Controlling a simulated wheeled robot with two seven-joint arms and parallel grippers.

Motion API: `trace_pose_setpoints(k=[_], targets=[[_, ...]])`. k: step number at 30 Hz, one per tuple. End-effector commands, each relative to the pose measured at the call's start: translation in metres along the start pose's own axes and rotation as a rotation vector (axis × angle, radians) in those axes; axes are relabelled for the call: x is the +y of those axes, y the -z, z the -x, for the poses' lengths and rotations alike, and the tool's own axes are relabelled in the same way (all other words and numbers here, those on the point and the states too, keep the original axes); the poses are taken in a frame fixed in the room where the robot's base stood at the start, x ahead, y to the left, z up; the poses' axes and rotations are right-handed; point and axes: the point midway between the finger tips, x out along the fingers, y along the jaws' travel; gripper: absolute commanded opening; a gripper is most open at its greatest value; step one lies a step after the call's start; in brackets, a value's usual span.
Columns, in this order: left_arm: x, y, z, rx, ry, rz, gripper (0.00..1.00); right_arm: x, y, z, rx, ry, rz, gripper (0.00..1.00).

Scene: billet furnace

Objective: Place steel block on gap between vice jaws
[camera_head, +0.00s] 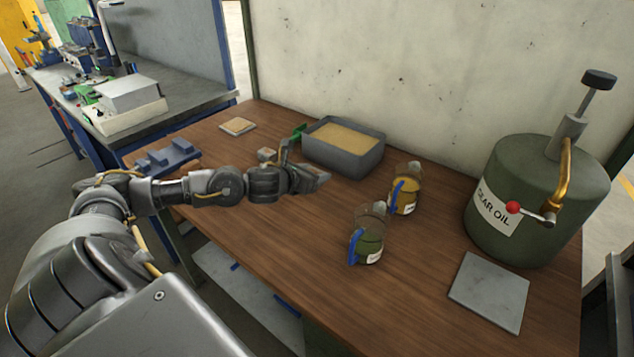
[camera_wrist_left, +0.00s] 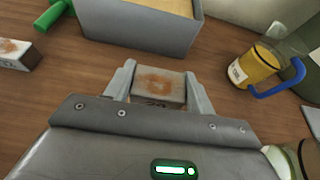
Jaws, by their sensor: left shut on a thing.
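My left gripper (camera_head: 322,176) reaches in from the left over the wooden table, in front of the sand-filled tray. In the left wrist view its two fingers (camera_wrist_left: 160,78) are shut on a small grey steel block (camera_wrist_left: 158,88) with a rust-brown patch on its top. In the head view the held block is not clearly visible. A second, similar rusty block (camera_wrist_left: 18,52) lies on the table to the left, and it also shows in the head view (camera_head: 267,154).
The grey tray of sand (camera_head: 345,158) stands behind the gripper, with a green handle (camera_head: 300,132) at its left. Two jugs (camera_head: 404,196) (camera_head: 367,245), a gear oil can (camera_head: 535,200) and a grey plate (camera_head: 489,291) are on the right.

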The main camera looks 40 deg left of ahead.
Motion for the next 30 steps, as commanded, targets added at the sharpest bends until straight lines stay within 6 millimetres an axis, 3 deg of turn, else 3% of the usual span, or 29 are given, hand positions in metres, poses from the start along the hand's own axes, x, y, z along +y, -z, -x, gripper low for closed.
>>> trace_pose_setpoints(k=[6, 14, 22, 30], targets=[[0.008, 0.010, -0.025, -0.007, -0.001, 0.003, 0.11, -0.002, -0.008, 0.005, -0.011, 0.002, 0.000, 0.36], [0.009, 0.015, -0.033, -0.007, 0.000, 0.003, 0.11, -0.005, -0.010, 0.006, -0.015, 0.006, -0.001, 0.36], [0.010, 0.042, -0.046, -0.005, 0.000, 0.002, 0.11, -0.006, -0.009, 0.018, -0.015, 0.007, -0.002, 0.36], [0.010, 0.045, -0.048, -0.007, 0.001, 0.001, 0.11, -0.006, -0.008, 0.017, -0.014, 0.007, -0.002, 0.36]])
